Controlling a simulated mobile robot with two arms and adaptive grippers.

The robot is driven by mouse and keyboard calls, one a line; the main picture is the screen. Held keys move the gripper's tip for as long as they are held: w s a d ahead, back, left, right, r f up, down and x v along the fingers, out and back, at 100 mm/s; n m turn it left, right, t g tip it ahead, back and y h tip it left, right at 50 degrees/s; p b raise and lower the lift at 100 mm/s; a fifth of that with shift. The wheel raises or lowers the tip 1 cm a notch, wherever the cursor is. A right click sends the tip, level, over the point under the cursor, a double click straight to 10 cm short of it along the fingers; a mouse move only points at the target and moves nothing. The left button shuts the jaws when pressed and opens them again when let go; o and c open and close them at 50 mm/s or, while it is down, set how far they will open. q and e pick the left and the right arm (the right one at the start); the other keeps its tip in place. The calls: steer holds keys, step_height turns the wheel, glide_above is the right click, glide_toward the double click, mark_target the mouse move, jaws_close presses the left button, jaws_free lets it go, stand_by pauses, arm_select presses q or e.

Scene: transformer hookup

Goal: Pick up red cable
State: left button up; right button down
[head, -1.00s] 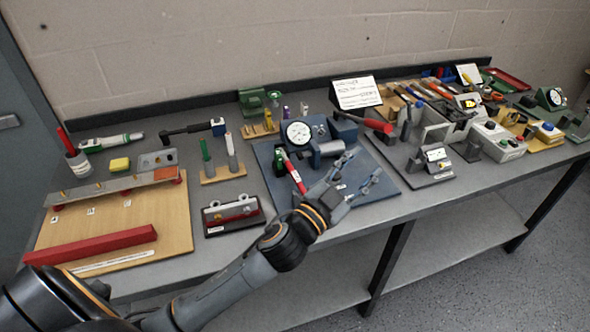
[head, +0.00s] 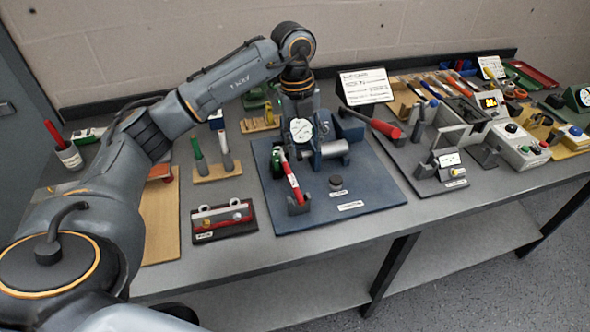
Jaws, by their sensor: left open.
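No plain red cable can be made out for certain. A red, white and green pen-like tool (head: 289,176) leans in a small dark holder on the blue plate (head: 375,195). A red-handled tool (head: 385,128) lies farther right. My left arm comes in from the lower left and arches over the bench. My left gripper (head: 303,108) points down behind the round white dial gauge (head: 301,131) on the blue plate. It is open, its fingers mostly hidden among the gauge fixture. My right gripper is out of view.
My left arm covers much of the wooden board (head: 160,225) at left. A small black block with clamps (head: 222,220) and a pegged stand (head: 217,168) sit left of the blue plate. Switch boxes (head: 520,146) and hand tools crowd the right. A wall stands behind.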

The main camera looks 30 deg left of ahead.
arm_select(q)
steer(key=a+r+n+y, duration=0.1)
steer(key=a, duration=0.3)
steer(key=p, duration=0.2)
glide_above(292, 177)
steer(key=f, duration=0.7)
steer(key=shift+s, duration=0.3)
steer(key=shift+f, duration=0.6)
steer(key=shift+f+p, duration=0.25)
steer(key=shift+p, duration=0.25)
steer(key=f, duration=0.1)
steer(key=f+p, duration=0.2)
steer(key=shift+w+f, duration=0.25)
steer(key=shift+f, duration=0.6)
jaws_close()
